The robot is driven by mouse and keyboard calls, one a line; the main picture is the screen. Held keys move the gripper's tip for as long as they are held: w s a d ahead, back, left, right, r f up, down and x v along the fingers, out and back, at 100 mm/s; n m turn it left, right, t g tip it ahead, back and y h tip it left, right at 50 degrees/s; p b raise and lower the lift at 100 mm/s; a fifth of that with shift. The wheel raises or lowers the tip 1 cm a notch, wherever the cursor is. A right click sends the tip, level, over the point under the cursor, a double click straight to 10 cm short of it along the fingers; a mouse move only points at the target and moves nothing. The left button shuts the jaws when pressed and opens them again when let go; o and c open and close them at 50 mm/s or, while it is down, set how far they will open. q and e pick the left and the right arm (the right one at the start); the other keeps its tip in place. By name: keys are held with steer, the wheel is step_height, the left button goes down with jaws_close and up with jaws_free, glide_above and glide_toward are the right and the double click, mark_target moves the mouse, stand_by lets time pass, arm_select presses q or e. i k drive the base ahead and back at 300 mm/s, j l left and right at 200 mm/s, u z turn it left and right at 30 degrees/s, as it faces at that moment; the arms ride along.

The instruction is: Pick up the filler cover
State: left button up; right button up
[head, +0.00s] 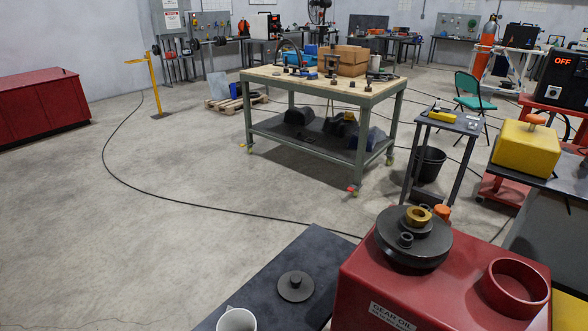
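A dark grey round disc with a short central knob (296,286), which looks like the filler cover, lies flat on a dark tabletop (318,248). It is left of a red box labelled GEAR OIL (355,283). An open red round collar (516,287) stands on the right part of the box top. A larger dark round part (413,240) sits on the left part of the box top, with a brass-coloured ring (418,215) and a small dark ring on it. Neither of my grippers is in view.
A white mug (237,320) stands near the disc at the bottom edge. A yellow box (526,149) and an orange-topped item are to the right. A workbench (380,96) stands farther back. A black cable crosses the open floor at left.

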mark_target(293, 285)
steer(key=k+j+z, duration=0.15)
steer(key=z, duration=0.2)
steer(key=k+j+z, duration=0.15)
steer(key=z, duration=0.25)
steer(key=k+z, duration=0.35)
steer(key=i+j, duration=0.05)
steer(key=i, duration=0.05)
